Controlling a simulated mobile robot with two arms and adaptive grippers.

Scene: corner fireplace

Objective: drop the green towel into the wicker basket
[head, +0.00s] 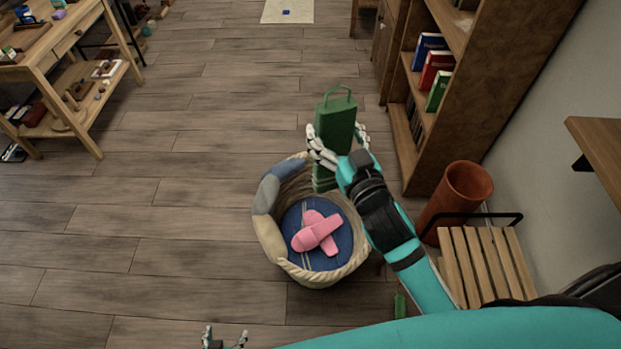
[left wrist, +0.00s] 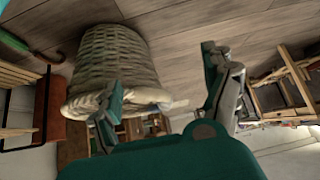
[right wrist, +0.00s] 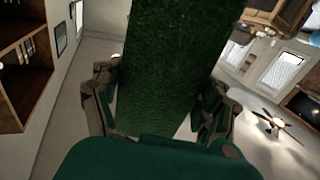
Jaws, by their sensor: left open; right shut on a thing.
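The green towel (head: 335,128) is a long, upright folded shape with a loop at its top. My right gripper (head: 337,143) is shut on it and holds it at the far rim of the wicker basket (head: 345,272). In the right wrist view the towel (right wrist: 170,70) fills the space between the fingers. My left gripper (head: 225,341) is open and empty at the bottom edge of the head view. The basket's woven side also shows in the left wrist view (left wrist: 115,60).
A bookshelf (head: 480,90) stands right of the towel. A terracotta pot (head: 462,190) and a slatted wooden seat (head: 485,265) stand right of the basket. A wooden table (head: 75,75) with small items is at the far left. The floor left of the basket is clear.

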